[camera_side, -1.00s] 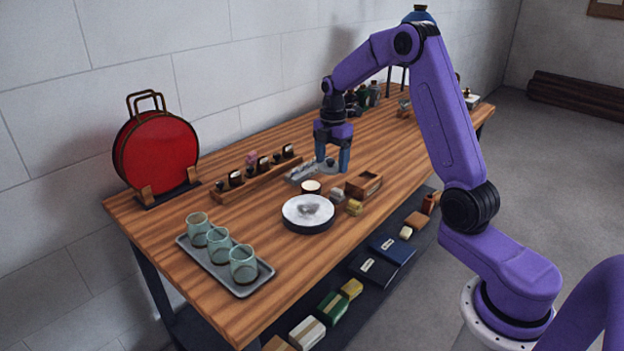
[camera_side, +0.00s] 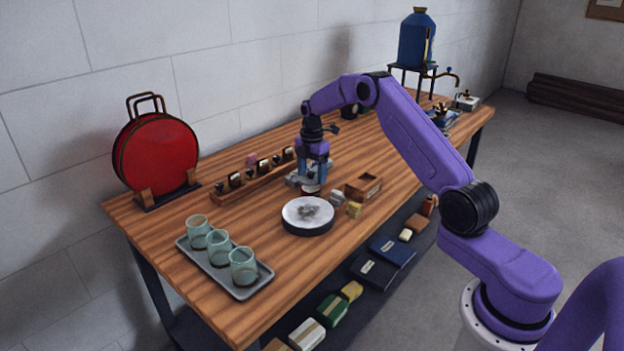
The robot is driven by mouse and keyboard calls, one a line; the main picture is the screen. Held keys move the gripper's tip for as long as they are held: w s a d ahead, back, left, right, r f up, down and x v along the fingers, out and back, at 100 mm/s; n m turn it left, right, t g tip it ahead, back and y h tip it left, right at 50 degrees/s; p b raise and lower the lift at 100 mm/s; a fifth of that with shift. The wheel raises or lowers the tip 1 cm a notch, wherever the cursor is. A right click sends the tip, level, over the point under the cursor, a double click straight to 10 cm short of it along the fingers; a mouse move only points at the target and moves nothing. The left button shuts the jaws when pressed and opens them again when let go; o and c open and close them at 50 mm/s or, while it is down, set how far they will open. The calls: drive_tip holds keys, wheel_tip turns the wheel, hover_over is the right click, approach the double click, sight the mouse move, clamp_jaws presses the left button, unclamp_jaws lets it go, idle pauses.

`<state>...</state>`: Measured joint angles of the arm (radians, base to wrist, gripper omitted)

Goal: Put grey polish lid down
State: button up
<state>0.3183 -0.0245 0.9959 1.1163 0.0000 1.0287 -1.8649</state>
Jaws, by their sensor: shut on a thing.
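My gripper (camera_side: 313,181) points down over the middle of the bench, its blue fingers shut on the grey polish lid. The lid is small and mostly hidden between the fingers. Directly below the fingers is the small dark polish tin (camera_side: 311,193), of which only the lower side shows. I cannot tell whether the lid touches the tin or hangs just above it.
A round dish with a white top (camera_side: 307,215) stands just in front. An open wooden box (camera_side: 364,186) and small blocks (camera_side: 354,209) are at the right. A tray of glasses (camera_side: 254,284) is front left.

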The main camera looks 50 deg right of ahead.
sight(312, 172)
drive_tip(key=shift+f, duration=1.3)
drive_tip(key=shift+f, duration=0.2)
drive_tip(key=o, duration=1)
